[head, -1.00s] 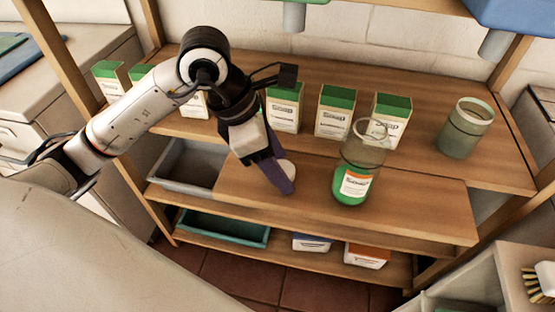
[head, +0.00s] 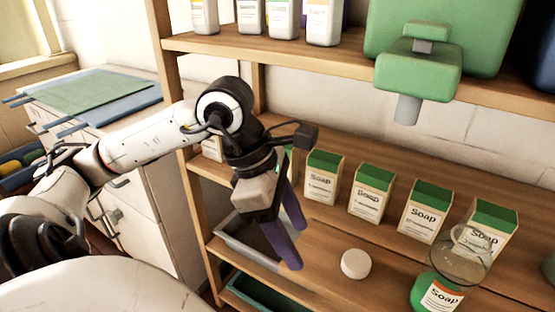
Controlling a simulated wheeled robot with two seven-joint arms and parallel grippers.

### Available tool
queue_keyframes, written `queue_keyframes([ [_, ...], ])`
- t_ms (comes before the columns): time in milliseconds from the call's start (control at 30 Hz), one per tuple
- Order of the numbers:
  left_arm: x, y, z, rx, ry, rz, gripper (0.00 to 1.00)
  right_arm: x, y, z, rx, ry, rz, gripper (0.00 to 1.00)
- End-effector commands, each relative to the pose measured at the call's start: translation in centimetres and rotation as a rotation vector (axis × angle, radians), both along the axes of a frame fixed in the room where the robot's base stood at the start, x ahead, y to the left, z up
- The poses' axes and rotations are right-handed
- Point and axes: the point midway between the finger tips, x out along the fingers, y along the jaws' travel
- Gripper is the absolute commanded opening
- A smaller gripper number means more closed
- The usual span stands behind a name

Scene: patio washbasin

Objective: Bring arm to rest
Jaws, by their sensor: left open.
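My left arm reaches in from the left in the head view. Its gripper (head: 293,245) hangs in front of the shelf with its purple fingers pointing down. It is open and holds nothing. A round white lid (head: 355,264) lies on the wooden shelf board to the right of the fingers, apart from them. A clear bottle with green soap (head: 440,288) stands at the lower right, its bottom cut off by the picture's edge. My right gripper is not in view.
Several soap boxes with green tops (head: 371,192) stand in a row behind the lid. A green dispenser (head: 417,70) hangs above them. A grey bin (head: 240,236) sits below the gripper. A cabinet (head: 150,200) with folded cloths (head: 90,100) stands at left.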

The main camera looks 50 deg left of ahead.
Motion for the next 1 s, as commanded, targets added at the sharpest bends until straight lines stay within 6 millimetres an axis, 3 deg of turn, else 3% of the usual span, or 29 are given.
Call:
queue_keyframes([
  [233,-1.1,1.5,-0.5,-0.004,0.004,0.005,0.56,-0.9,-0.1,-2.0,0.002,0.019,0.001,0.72],
  [767,-1.7,2.1,0.0,-0.003,0.001,0.0,0.56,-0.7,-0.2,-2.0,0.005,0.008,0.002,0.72],
  [867,-1.7,2.1,0.9,-0.003,0.001,0.0,0.56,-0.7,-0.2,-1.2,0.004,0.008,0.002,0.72],
  [1000,-1.6,2.1,3.5,-0.003,-0.001,0.001,0.56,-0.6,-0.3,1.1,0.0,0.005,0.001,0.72],
])
